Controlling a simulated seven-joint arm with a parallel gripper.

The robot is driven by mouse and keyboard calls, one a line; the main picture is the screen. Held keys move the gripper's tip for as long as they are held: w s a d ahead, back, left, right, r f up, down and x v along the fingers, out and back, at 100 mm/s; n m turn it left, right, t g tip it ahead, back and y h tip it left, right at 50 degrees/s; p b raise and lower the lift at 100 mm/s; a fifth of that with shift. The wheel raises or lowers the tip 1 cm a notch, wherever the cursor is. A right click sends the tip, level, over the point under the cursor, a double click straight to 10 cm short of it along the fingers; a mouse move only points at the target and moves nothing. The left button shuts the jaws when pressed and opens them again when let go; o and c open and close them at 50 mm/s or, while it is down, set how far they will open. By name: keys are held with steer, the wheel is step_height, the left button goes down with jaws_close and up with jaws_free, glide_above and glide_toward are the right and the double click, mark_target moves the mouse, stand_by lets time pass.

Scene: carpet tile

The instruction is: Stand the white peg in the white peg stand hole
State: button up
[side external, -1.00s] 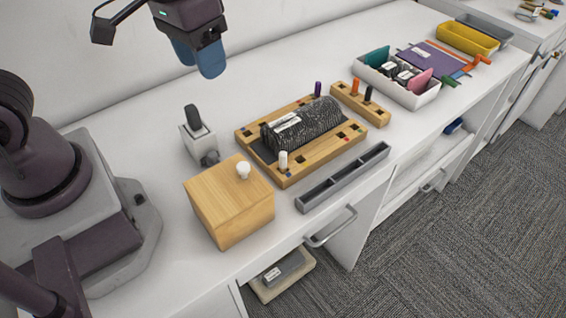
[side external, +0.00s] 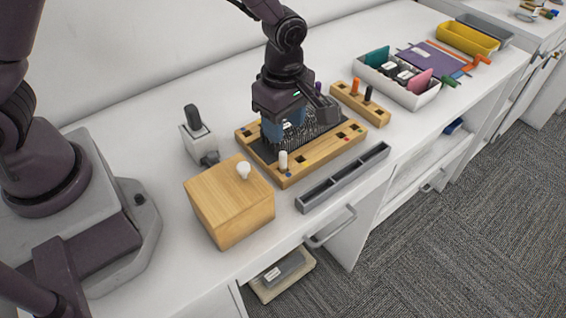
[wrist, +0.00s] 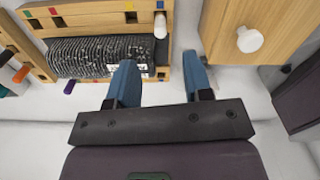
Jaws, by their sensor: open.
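The white peg (side external: 283,160) stands upright at the near left part of the wooden board (side external: 318,156); it also shows in the wrist view (wrist: 160,26). My gripper (side external: 285,132) is open, low over the board's left part. In the wrist view its two blue fingers (wrist: 160,78) are apart, with the peg beyond the tips and nothing between them. A wooden strip (side external: 375,114), with an orange peg (side external: 355,86) and a dark peg (side external: 367,94) upright in it, lies behind the board. I cannot tell which hole is marked white.
A dark patterned pouch (side external: 325,122) lies on the board, partly hidden by my gripper. A wooden box with a white knob (side external: 228,205) stands left of the peg. A grey divided tray (side external: 345,178) lies along the counter's front edge. A white bin (side external: 412,98) stands farther right.

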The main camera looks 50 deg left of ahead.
mark_target(283, 153)
step_height(283, 153, down, 10)
steer(key=shift+a+f, duration=0.1)
jaws_close()
stand_by(0.5)
